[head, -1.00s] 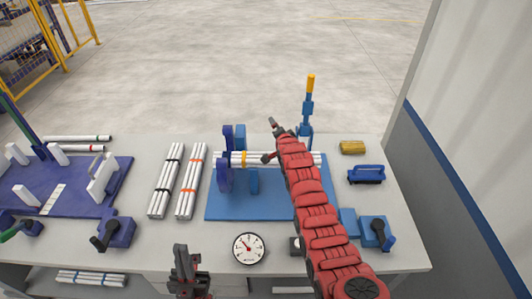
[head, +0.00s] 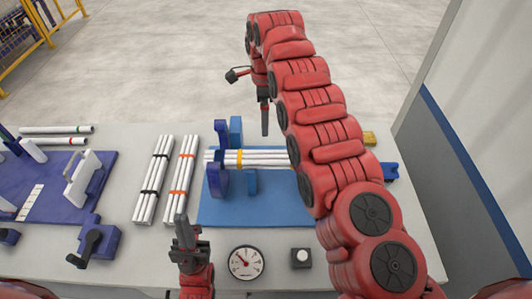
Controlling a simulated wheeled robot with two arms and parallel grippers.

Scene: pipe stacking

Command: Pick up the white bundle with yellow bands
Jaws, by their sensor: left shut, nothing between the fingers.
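The white bundle with yellow bands (head: 268,160) lies crosswise in the blue fixture (head: 217,178) on the blue base plate (head: 262,210). One yellow band shows near its left end; its right end is hidden behind my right arm. My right gripper (head: 265,122) hangs down above the far side of the bundle, apart from it in the picture. It is seen side-on, so its finger gap cannot be made out. My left gripper (head: 182,230) points up at the front edge of the table, shut and empty, well short of the bundle.
Left of the fixture lie a white bundle with orange bands (head: 181,180) and one with black bands (head: 153,180). A round gauge (head: 246,263) and a small button box (head: 301,258) are at the front. A purple fixture board (head: 65,200) is at far left.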

